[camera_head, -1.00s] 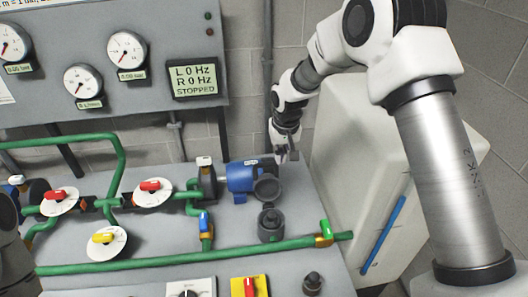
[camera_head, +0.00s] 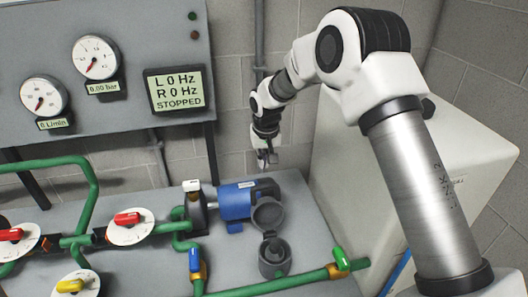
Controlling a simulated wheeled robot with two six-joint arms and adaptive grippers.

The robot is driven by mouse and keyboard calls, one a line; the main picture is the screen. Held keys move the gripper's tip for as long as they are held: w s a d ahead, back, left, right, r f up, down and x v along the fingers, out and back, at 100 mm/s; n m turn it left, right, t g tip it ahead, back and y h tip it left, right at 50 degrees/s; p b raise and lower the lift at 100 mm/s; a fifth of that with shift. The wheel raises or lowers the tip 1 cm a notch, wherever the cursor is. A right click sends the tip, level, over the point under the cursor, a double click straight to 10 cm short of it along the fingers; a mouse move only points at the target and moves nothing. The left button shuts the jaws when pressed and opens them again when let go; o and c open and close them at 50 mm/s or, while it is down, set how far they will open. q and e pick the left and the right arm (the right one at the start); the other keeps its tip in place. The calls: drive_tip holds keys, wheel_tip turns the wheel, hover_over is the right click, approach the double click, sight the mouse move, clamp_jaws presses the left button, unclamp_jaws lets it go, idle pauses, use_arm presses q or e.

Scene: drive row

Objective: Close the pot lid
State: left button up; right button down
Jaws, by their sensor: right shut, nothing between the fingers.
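The grey pot (camera_head: 274,258) stands on the bench below the blue pump motor. Its round grey lid (camera_head: 267,213) stands open, tilted up at the pot's far side. The pot's mouth shows dark and uncovered. My right gripper (camera_head: 264,162) is shut and empty. It appears above and behind the blue motor in the picture, apart from the lid. Its fingertips are small and hard to make out. My left gripper is not in view.
The blue motor (camera_head: 236,201) lies close to the lid on its left. A green pipe (camera_head: 300,283) with a green-handled valve (camera_head: 341,258) runs in front of the pot. A white cabinet (camera_head: 375,185) stands to the right. Bare bench lies right of the pot.

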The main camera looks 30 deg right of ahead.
drive_tip(key=f, duration=0.2)
drive_tip(key=w+f, duration=0.1)
drive_tip(key=f, duration=0.1)
drive_tip(key=shift+d+p, duration=0.15)
drive_tip(key=shift+p, duration=0.2)
drive_tip(key=s, duration=0.2)
drive_tip(key=s+a+p, duration=0.1)
drive_tip(key=shift+s, duration=0.35)
